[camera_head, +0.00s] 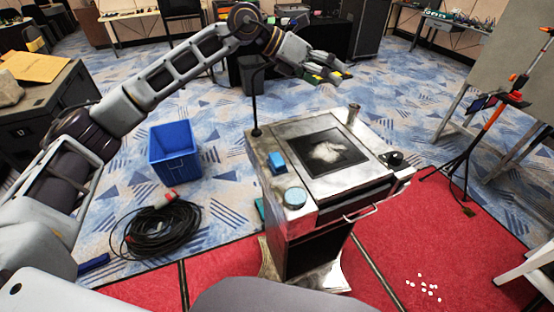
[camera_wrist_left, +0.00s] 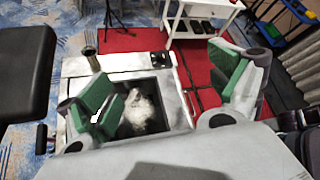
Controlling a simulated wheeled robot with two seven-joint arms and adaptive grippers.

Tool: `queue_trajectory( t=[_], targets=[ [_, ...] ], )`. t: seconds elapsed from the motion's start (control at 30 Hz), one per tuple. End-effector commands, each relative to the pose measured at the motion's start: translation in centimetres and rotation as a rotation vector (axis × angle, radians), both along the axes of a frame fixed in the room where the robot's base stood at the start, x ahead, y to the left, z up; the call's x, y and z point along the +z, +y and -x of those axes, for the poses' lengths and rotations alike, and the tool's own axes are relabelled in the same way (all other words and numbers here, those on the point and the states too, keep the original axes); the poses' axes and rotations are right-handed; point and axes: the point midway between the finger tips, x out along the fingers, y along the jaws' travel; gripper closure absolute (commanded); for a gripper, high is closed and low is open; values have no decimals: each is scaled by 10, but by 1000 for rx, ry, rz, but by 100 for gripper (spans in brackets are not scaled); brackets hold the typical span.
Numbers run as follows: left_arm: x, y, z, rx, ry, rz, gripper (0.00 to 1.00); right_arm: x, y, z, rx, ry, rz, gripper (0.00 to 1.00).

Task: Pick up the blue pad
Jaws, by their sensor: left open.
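The blue pad (camera_head: 277,162) is a small blue block on the left side of the metal cart's top (camera_head: 262,148), beside the dark square panel. My left gripper (camera_head: 330,74) is above and beyond the back of the cart, well apart from the pad. In the left wrist view its two green-padded fingers (camera_wrist_left: 163,92) are spread wide with nothing between them. The cart top (camera_wrist_left: 100,64) shows below them, and I cannot make out the blue pad there. My right gripper is not in view.
A light-blue round thing (camera_head: 295,197) sits in front of the pad on the cart. A thin black stalk (camera_head: 254,100) rises at the back left corner, and a metal cup (camera_head: 353,113) stands at the back right. A blue bin (camera_head: 174,152) and a coiled cable (camera_head: 162,230) lie left.

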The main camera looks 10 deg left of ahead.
Motion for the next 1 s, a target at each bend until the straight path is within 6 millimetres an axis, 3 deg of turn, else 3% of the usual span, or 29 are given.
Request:
queue_trajectory(
  t=[0.2, 0.5, 1.0],
  targets=[
    [-42, 13, 24, -61, -12, -224, 8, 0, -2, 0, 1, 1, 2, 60],
    [-83, 46, 46, -107, -6, -507, 8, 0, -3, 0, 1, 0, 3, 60],
    [-112, 116, 69, -119, 71, -884, 8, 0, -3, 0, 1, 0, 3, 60]
  ],
)
